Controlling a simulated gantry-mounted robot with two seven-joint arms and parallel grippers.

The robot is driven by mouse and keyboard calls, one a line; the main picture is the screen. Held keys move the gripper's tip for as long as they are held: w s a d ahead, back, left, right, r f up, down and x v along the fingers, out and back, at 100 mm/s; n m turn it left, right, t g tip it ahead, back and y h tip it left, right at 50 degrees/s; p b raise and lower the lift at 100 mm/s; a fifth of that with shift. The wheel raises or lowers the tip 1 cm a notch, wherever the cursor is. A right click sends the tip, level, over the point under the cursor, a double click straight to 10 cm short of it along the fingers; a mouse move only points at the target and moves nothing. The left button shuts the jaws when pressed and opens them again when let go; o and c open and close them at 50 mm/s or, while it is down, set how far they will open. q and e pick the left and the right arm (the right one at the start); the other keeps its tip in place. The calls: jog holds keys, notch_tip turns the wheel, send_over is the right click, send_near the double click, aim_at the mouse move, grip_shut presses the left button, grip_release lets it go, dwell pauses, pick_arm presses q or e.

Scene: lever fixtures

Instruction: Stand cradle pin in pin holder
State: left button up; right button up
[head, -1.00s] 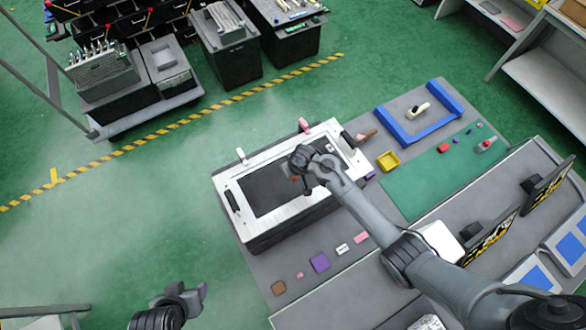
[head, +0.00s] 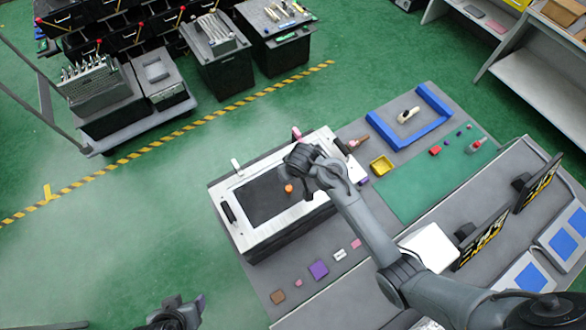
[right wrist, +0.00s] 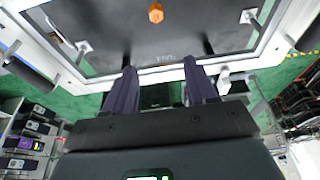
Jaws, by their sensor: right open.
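A small orange piece (head: 289,188) lies on the dark panel inside the white-framed fixture (head: 237,183). It also shows in the right wrist view (right wrist: 155,12), beyond my fingertips. I cannot tell whether it is the cradle pin. My right gripper (right wrist: 160,70) is open and empty, its two dark fingers apart over the near edge of the frame. In the head view my right arm hides part of the fixture. My left gripper (head: 186,301) is at the bottom edge, over the floor, its fingertips apart. No pin holder can be made out for certain.
A blue U-shaped bracket (head: 436,97) surrounds a cream piece (head: 408,115) at the back. A yellow tray (head: 381,165) sits beside the green mat (head: 420,185). A purple block (head: 318,269) and other small blocks lie in front of the fixture.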

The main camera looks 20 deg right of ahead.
jog(key=s+d+r, duration=0.2)
jog(key=s, duration=0.6)
jog(key=s+d+r, duration=0.2)
jog(key=s+r, duration=0.1)
jog(key=s, duration=0.5)
jog(key=s+d+r, duration=0.2)
jog(key=s+r, duration=0.1)
jog(key=s, duration=0.6)
jog(key=shift+r, duration=0.15)
